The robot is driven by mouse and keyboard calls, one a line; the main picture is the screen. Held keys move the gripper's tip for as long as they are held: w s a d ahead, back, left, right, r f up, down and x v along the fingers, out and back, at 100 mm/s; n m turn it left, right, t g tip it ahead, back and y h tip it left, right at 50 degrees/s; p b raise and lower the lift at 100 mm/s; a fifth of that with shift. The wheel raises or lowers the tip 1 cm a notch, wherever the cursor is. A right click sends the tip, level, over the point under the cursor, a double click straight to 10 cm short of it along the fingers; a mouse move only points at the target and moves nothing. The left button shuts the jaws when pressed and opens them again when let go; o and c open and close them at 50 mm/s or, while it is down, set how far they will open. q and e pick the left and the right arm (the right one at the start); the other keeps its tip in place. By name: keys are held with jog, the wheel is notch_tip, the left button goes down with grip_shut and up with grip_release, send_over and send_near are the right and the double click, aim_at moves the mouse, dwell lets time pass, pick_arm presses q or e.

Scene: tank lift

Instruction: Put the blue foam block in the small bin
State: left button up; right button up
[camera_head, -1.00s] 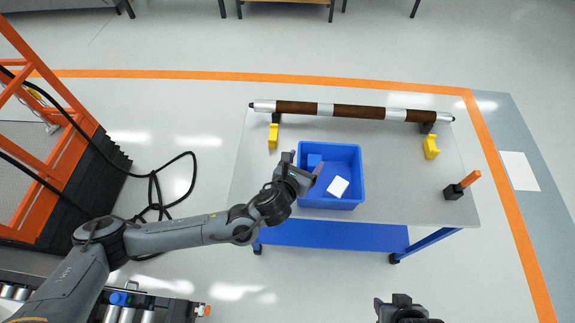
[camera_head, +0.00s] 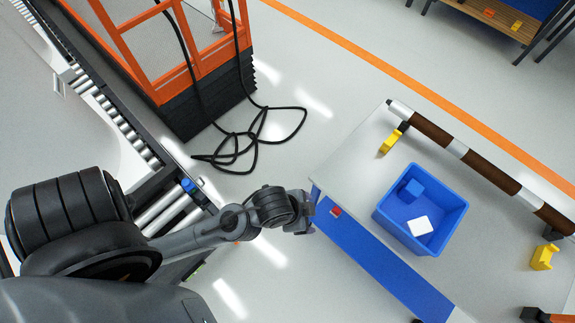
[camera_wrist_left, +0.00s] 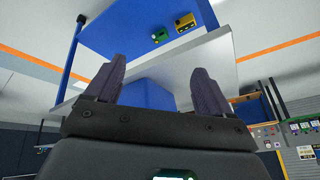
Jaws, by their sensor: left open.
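The blue foam block (camera_head: 411,190) lies inside the blue bin (camera_head: 462,207), near its far left corner. A white block (camera_head: 420,226) lies in the same bin, nearer its front. The bin stands on the grey table. My left gripper (camera_head: 309,213) is outside the bin, by the table's left front corner. In the left wrist view its two dark fingers (camera_wrist_left: 155,85) are spread apart with nothing between them. A blue shape, apparently the bin (camera_wrist_left: 150,97), shows beyond the fingers. My right gripper is not in view.
A striped roller (camera_head: 437,135) runs along the table's back, with yellow pieces (camera_head: 391,141) (camera_head: 543,257) near it. A blue lower shelf (camera_head: 375,262) holds a small red item (camera_head: 335,211). An orange lift cage (camera_head: 170,45) and black cable (camera_head: 240,148) are on the left.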

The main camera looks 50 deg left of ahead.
pick_arm(q)
jog(key=s+a+f+n+g+y, duration=0.1)
jog(key=s+a+n, duration=0.3)
jog(key=s+a, duration=0.1)
jog(key=shift+s+n, duration=0.4)
